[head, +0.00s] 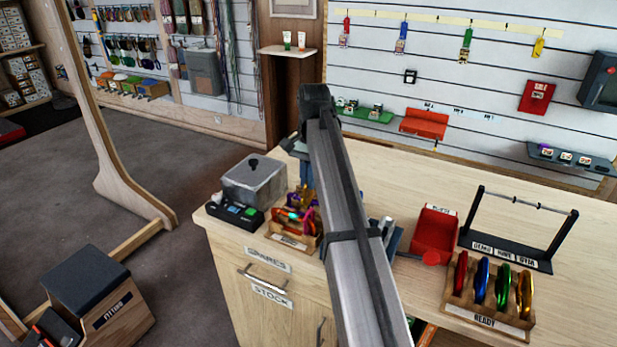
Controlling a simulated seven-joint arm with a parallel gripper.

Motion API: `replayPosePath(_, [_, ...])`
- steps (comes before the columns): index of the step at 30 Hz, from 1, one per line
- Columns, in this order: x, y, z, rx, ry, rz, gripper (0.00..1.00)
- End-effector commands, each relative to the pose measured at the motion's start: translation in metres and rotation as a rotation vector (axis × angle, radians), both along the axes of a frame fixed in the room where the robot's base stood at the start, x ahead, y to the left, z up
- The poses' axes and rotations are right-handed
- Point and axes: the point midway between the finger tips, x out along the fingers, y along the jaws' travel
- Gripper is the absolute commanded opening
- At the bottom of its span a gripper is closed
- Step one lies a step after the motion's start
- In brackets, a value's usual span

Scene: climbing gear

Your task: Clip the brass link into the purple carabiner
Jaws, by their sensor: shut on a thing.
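My gripper (304,188) is over the counter's left part, just above a small wooden tray (291,240) of coloured carabiners. It is small in the head view and partly hidden by my arm. Its jaws are shut on a small brass-coloured piece (297,198), which looks like the brass link; its outline is unclear.
A grey metal box (254,181) and a black device (235,212) stand left of the tray. To the right are a red bin (435,233), a black rail stand (510,252) and a READY rack (487,312) with several carabiners. The counter's back right is clear.

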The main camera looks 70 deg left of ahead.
Motion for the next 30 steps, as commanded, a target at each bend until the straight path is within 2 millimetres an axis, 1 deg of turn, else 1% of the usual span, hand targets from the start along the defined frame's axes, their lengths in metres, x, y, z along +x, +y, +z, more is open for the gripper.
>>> replayPosePath(16, [0.0007,-0.0006,-0.0087,0.0,0.0,0.0,0.0])
replayPosePath(30, [0.0012,-0.0009,-0.0094,0.0,0.0,0.0,0.0])
